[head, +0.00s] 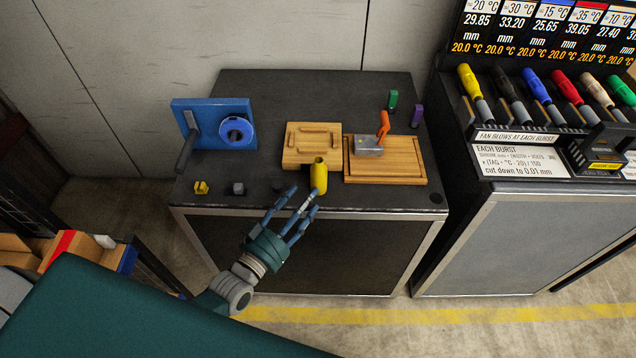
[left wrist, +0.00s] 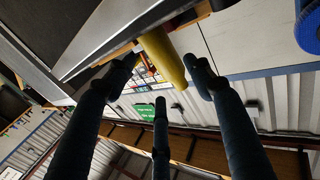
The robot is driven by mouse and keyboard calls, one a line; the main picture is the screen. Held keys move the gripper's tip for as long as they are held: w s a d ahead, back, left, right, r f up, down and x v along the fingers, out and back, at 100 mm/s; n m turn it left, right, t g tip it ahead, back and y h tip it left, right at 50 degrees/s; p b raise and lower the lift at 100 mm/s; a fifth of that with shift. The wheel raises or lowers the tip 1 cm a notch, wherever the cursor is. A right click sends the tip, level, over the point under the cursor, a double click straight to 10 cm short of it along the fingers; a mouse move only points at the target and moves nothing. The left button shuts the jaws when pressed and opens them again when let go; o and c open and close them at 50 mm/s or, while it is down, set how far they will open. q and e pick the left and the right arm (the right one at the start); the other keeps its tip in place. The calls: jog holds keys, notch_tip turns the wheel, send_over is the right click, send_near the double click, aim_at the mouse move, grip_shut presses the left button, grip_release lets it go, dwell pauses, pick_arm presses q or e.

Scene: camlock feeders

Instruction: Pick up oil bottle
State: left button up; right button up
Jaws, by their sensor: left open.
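The oil bottle is most likely the small yellow bottle (head: 319,177) standing upright at the front edge of the dark table, in front of a wooden block. It also shows in the left wrist view as a yellow cylinder (left wrist: 163,58), between and beyond the fingertips. My left gripper (head: 294,209) is open and empty, just in front of and to the left of the bottle, with its fingers pointing towards it. I cannot tell whether a fingertip touches it. My right gripper is in neither view.
On the table (head: 285,88) are a blue fixture (head: 214,123), a wooden block (head: 312,142), a wooden board (head: 405,172) with an orange-handled tool (head: 382,128), and small yellow (head: 201,188) and grey (head: 238,188) pieces. A bench with coloured-handled tools (head: 535,89) stands right.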

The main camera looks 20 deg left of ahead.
aim_at(318, 184)
pick_arm(q)
jog(key=x, duration=0.3)
jog(key=shift+w+d, duration=0.1)
jog(key=x, duration=0.4)
jog(key=shift+w, duration=0.15)
jog(key=shift+w+d+f, duration=0.1)
jog(key=shift+w+d, duration=0.05)
jog(key=shift+w, duration=0.35)
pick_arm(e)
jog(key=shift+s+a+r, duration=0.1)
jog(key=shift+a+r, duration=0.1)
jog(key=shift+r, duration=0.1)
pick_arm(q)
jog(key=c, duration=1)
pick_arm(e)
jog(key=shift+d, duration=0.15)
